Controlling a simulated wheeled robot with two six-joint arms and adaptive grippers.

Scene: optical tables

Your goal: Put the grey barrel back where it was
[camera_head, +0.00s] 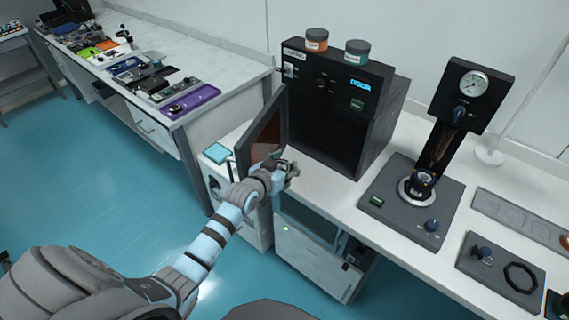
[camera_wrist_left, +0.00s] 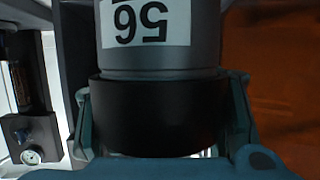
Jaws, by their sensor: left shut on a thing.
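A grey barrel (camera_wrist_left: 160,62) with a white label reading 56, upside down in this view, fills the middle of the left wrist view. A wide black band (camera_wrist_left: 160,115) is around its lower part. My left gripper (camera_wrist_left: 165,130) is shut on the barrel at this band, with one finger on each side. In the head view the left gripper (camera_head: 288,170) is in front of the dark oven-like box (camera_head: 328,105), close to its open door (camera_head: 262,135). I cannot make out the barrel in the head view. My right gripper is not in view.
Two lidded jars (camera_head: 316,40) (camera_head: 357,51) stand on the box. A gauge stand (camera_head: 463,92) with a round dark base fitting (camera_head: 418,188) is to its right. A plate with a black ring (camera_head: 520,277) lies at the right. A side bench (camera_head: 215,105) holds several devices.

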